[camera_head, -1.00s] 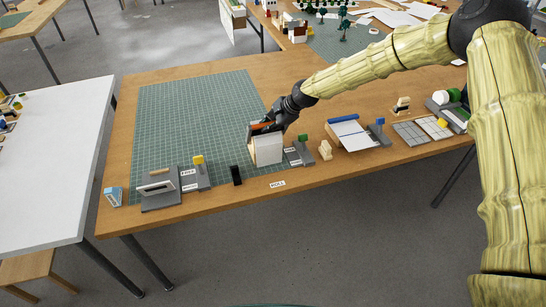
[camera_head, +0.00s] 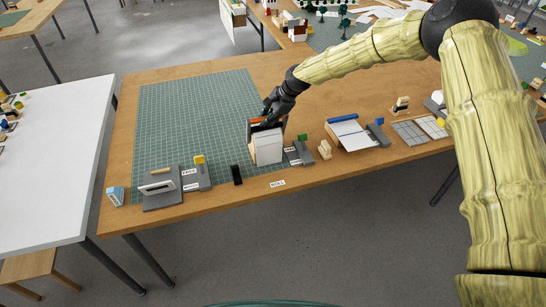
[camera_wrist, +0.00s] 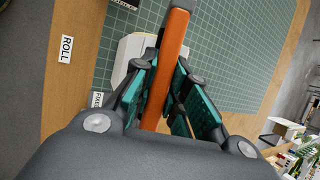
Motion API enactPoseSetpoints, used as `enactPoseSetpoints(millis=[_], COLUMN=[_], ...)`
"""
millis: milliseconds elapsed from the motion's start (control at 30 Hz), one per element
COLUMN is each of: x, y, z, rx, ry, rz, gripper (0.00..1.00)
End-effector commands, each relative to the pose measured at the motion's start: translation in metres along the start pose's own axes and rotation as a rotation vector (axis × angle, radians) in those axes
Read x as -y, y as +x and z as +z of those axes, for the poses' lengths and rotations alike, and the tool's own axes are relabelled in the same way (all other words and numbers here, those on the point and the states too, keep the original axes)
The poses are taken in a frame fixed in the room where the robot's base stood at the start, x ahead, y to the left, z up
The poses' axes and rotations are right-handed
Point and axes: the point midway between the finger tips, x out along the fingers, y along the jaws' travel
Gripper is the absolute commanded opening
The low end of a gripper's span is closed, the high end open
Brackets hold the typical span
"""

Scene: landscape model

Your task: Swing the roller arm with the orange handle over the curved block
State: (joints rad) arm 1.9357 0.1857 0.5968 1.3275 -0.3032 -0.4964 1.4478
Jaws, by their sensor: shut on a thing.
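The orange handle (camera_wrist: 170,65) lies between the fingers of my gripper (camera_wrist: 168,80) in the wrist view, and the fingers are closed around it. In the head view the gripper (camera_head: 268,116) is just above the white block (camera_head: 268,150), with a bit of the orange handle (camera_head: 256,120) showing. In the wrist view the white block (camera_wrist: 130,55) is partly hidden behind the fingers. The roller arm itself is mostly hidden by the gripper, so I cannot tell how far it covers the curved face.
The ROLL label (camera_head: 277,183) lies at the table's front edge. A green-tabbed grey fixture (camera_head: 298,153) stands close on the right, with a wooden piece (camera_head: 325,150) beyond it. A black block (camera_head: 236,175) is at the left. The green mat (camera_head: 185,115) is largely clear behind.

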Motion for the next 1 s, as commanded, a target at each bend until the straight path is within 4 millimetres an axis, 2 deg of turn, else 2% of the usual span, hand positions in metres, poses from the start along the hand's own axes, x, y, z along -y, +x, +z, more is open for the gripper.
enactPoseSetpoints(millis=[467,1000], x=[0.005,0.024], y=[-0.001,0.001], z=[-0.001,-0.002], rx=[-0.001,-0.002], ry=[0.011,0.063], rz=[0.028,0.152], gripper=[0.00,0.00])
